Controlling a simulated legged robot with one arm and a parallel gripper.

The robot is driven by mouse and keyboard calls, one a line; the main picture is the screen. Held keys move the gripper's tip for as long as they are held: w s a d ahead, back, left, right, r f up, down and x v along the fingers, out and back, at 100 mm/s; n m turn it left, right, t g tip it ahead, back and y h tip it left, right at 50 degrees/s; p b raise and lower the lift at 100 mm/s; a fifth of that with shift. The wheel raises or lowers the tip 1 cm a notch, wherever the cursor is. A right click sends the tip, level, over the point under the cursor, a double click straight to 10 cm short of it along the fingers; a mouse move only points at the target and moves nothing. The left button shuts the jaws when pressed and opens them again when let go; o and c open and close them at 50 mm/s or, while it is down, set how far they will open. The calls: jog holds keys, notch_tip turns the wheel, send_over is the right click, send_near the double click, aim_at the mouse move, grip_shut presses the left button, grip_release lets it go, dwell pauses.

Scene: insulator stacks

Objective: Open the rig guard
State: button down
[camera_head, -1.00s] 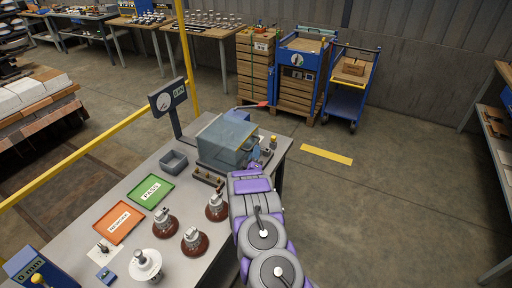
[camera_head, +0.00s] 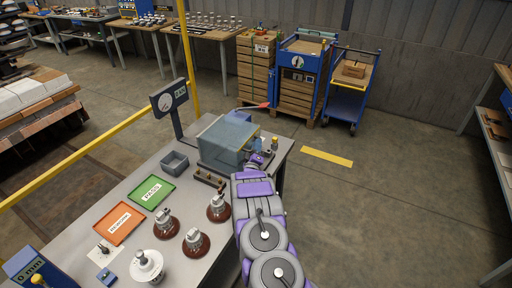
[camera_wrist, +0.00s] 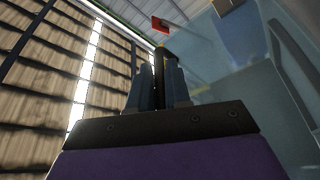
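The rig guard (camera_head: 222,142) is a grey-blue, partly see-through box cover on the rig at the far end of the grey bench. It looks closed in the head view, and its clear side fills the right of the wrist view (camera_wrist: 285,80). My gripper (camera_head: 264,156) is at the guard's near right corner, low beside it. In the wrist view my two fingers (camera_wrist: 159,85) point up with a dark upright bar with a yellow edge (camera_wrist: 161,55) between or just behind them. Whether they touch the bar is unclear.
A red-tipped lever (camera_head: 262,105) sticks out behind the guard. A dial gauge (camera_head: 169,100) stands to its left. A grey bin (camera_head: 174,163), a green tray (camera_head: 151,192), an orange tray (camera_head: 118,223) and several insulators (camera_head: 195,243) occupy the bench. Floor to the right is clear.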

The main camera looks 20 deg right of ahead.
jog(key=shift+w+a+r, duration=0.1)
jog(key=shift+a, duration=0.2)
